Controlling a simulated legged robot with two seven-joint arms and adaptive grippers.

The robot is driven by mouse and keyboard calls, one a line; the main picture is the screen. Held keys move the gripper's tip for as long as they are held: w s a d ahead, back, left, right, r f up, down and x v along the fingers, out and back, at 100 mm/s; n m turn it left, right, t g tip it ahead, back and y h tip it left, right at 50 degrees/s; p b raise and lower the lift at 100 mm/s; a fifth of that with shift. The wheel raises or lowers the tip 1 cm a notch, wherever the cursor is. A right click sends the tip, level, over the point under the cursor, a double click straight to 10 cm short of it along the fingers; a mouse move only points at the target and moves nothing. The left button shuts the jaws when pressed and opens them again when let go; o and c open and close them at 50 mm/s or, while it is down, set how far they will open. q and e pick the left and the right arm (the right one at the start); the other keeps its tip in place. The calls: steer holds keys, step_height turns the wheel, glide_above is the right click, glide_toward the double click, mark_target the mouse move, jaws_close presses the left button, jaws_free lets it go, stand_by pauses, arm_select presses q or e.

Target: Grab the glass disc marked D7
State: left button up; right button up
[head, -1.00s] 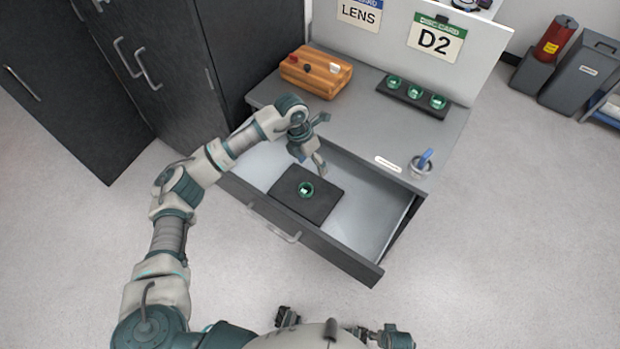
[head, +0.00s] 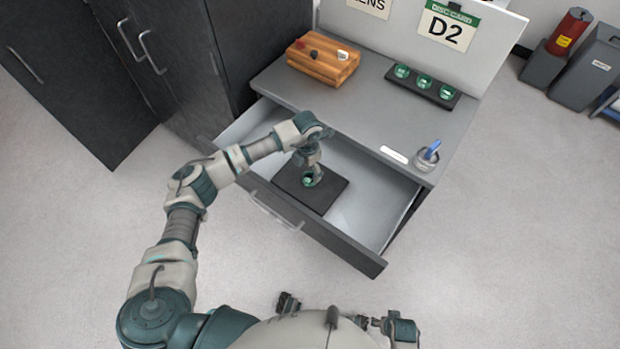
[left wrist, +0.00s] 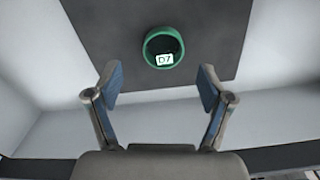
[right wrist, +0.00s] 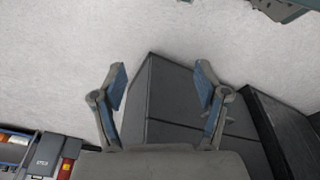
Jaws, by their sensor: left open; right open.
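The glass disc marked D7 (left wrist: 164,47) has a green rim and a white label. It lies on a dark mat (left wrist: 215,30) inside the open drawer. In the head view the disc (head: 310,179) is partly hidden by my left gripper (head: 311,172), which is just above it and points down. In the left wrist view my left gripper (left wrist: 159,85) is open and empty, and the disc is ahead, slightly beyond the fingertips. My right gripper (right wrist: 160,82) is open and empty in the right wrist view, away from the drawer.
The open drawer (head: 345,235) sits under a grey worktop (head: 345,110).

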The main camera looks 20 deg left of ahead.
mark_target(309, 177)
arm_select(q)
steer(key=f, duration=0.4)
steer(key=shift+d+f, duration=0.1)
steer(key=shift+d, duration=0.1)
steer(key=shift+f, duration=0.25)
steer(key=c, duration=1.3)
arm_select(e)
steer(key=shift+s+r, duration=0.15)
steer(key=shift+r, duration=0.4)
